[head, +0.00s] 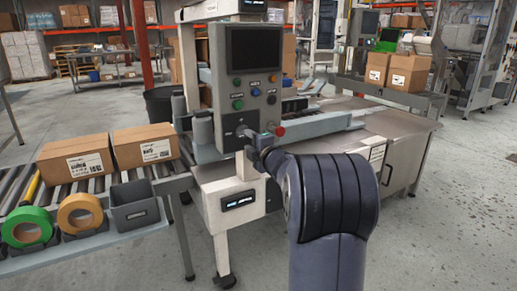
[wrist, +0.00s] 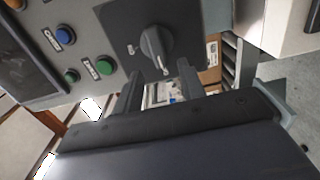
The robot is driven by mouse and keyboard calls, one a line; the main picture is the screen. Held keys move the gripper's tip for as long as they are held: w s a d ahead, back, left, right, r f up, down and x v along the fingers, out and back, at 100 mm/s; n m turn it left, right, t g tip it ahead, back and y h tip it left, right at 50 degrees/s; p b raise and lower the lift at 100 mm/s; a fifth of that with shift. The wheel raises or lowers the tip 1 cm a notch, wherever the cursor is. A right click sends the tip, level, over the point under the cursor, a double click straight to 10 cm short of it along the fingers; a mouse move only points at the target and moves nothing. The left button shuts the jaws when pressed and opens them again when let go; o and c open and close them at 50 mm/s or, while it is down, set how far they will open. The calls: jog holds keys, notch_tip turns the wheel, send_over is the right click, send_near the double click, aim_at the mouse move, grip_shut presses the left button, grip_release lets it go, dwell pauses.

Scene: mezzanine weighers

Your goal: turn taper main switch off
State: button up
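The taper's main switch is a grey rotary knob (wrist: 156,46) with a pale pointer line, on a dark square plate on the grey control panel (wrist: 100,25). In the wrist view the pointer line runs down and slightly right. My gripper (wrist: 160,74) is open, its two dark fingers apart just below the knob, with nothing between them. I cannot tell whether a finger touches the knob. In the head view my gripper (head: 257,138) is at the lower part of the control panel (head: 230,85) and hides much of the switch.
Colored buttons, including a blue one (wrist: 65,34) and a green one (wrist: 104,67), sit beside the switch. A red button (head: 279,131) is close to my gripper. Two cartons (head: 77,157) stand on the roller conveyor at left. Open floor (head: 450,200) lies at right.

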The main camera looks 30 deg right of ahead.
aim_at(242, 136)
jog(key=s, duration=0.6)
jog(key=shift+s, duration=0.3)
jog(key=shift+w+d, duration=0.1)
jog(key=shift+w, duration=0.05)
jog(key=w, duration=1)
jog(key=shift+a, duration=0.2)
jog(key=shift+w+r, duration=0.1)
jog(key=shift+w, duration=0.2)
jog(key=shift+s, duration=0.1)
